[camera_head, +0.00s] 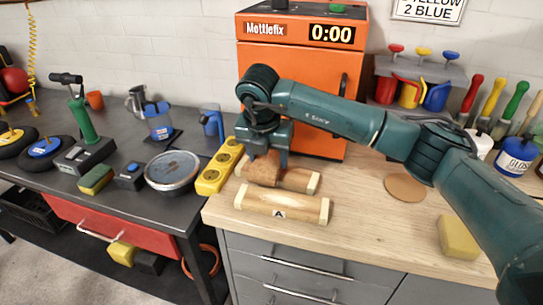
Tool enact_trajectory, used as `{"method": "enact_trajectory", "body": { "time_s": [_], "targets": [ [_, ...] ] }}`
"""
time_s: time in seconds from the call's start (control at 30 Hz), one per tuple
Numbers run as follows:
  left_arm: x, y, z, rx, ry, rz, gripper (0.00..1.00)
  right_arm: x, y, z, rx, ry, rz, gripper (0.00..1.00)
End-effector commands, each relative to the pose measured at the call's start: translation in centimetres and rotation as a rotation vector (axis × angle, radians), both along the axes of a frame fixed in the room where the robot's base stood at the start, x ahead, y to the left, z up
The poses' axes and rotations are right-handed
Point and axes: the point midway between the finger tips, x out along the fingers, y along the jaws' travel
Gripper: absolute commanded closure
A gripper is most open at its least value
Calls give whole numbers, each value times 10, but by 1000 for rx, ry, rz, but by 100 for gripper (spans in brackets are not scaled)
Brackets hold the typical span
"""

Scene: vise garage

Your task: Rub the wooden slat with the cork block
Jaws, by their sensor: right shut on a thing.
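My right gripper (267,158) points down at the left end of the wooden bench and is shut on a brown cork block (262,174). The block is at the rear wooden slat (299,180) and covers part of its left half. It appears to rest on the slat, but I cannot tell for sure that they touch. A second wooden slat (300,208), marked "A", lies in front, with pale end pieces. My left gripper is not in view.
A yellow power strip (219,167) lies just left of the slats. An orange cabinet (283,75) with a 0:00 display stands behind. A round cork mat (405,188) and a yellow block (458,238) lie to the right. Bench between is clear.

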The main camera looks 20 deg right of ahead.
Motion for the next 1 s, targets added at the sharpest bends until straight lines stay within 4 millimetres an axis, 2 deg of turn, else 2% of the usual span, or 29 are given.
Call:
{"method": "enact_trajectory", "body": {
  "time_s": [0.03,0.17,0.73,1.0],
  "targets": [
    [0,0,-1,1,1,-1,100,-2,1,-6,0,11,3,63],
    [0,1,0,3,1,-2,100,-2,1,-5,0,12,3,63],
    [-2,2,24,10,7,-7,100,-1,0,53,0,5,2,63],
    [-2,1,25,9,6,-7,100,-1,0,58,-1,5,1,63]
  ]
}}
